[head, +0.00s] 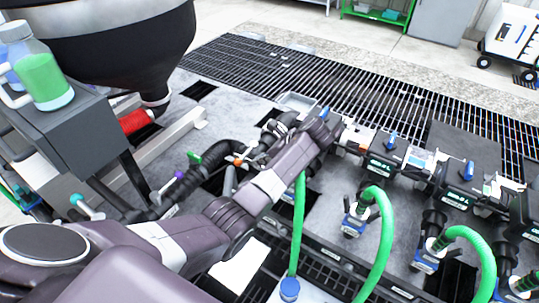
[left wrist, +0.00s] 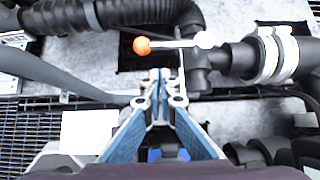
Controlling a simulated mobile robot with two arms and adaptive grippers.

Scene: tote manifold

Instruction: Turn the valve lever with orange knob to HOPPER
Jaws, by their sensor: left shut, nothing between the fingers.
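The valve lever's orange knob (left wrist: 142,46) shows in the left wrist view at the left end of a thin lever. The lever runs right to a white round end (left wrist: 205,40), over a dark pipe junction (left wrist: 198,70). The knob also shows small in the head view (head: 238,162), beside my left arm. My left gripper (left wrist: 160,76) is shut and empty, its blue fingers together. Its tips appear just below the lever in the left wrist picture; contact cannot be told. In the head view my arm largely hides the gripper. No HOPPER label is readable. My right gripper is not in view.
A black ribbed hose (left wrist: 130,14) and clamped pipe (left wrist: 262,56) flank the valve. Other handles are purple (head: 179,175), green (head: 194,158) and teal (head: 76,199). Green hoses (head: 379,238) rise at right. A large hopper (head: 110,45) stands upper left, beside a bottle (head: 45,78).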

